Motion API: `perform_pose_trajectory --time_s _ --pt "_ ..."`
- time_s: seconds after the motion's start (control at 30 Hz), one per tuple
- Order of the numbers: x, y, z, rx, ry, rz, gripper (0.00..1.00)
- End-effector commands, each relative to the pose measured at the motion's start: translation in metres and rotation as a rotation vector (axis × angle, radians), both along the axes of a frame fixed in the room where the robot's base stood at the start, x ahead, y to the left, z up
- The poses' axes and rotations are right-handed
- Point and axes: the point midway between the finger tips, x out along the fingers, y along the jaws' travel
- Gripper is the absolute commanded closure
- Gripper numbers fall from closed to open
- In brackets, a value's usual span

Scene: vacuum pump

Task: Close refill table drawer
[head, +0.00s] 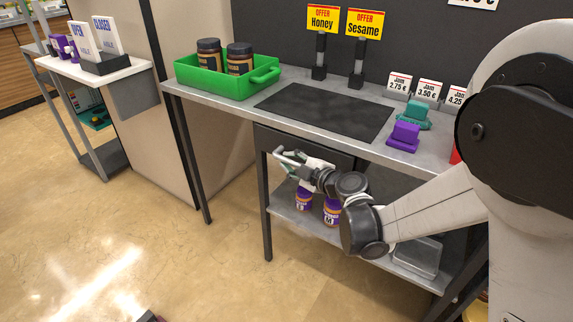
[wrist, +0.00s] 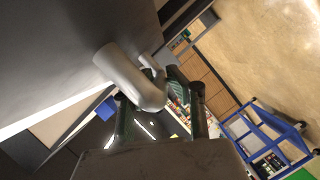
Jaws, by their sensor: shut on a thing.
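The refill table (head: 225,107) has a grey top, and its dark drawer (head: 330,155) sits just under the front edge. The drawer front looks close to the table edge; I cannot tell whether a small gap is left. My gripper (head: 288,163) is at the drawer's left part, shut on the pale metal drawer handle (head: 283,153). In the wrist view, the thick handle (wrist: 130,78) runs in between the fingers of my gripper (wrist: 160,105), beside the flat grey drawer front (wrist: 70,50). The drawer's inside is hidden.
A green crate (head: 215,82) with two dark jars and a black mat (head: 325,110) are on the tabletop. Purple-labelled jars (head: 303,198) and a clear tray (head: 415,257) stand on the lower shelf. The floor (head: 150,230) in front is open.

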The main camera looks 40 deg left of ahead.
Motion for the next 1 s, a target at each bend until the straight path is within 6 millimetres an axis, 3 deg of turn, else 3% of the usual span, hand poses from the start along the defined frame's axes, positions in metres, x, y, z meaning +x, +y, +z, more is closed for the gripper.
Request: perform_pose_trajectory --time_s 0.13,0.4,0.43,0.57,0.87,1.0 --pt "0.025 0.001 0.0 0.001 0.0 -0.002 1.0" --pt "0.029 0.001 0.001 0.002 0.0 -0.004 1.0" --pt "0.029 0.001 0.001 0.002 0.0 -0.005 0.84" --pt "0.029 0.001 0.001 0.002 0.0 -0.003 0.67" --pt "0.027 -0.001 0.001 0.001 -0.001 -0.002 0.67" --pt "0.024 -0.013 0.004 0.0 0.0 -0.002 0.67"
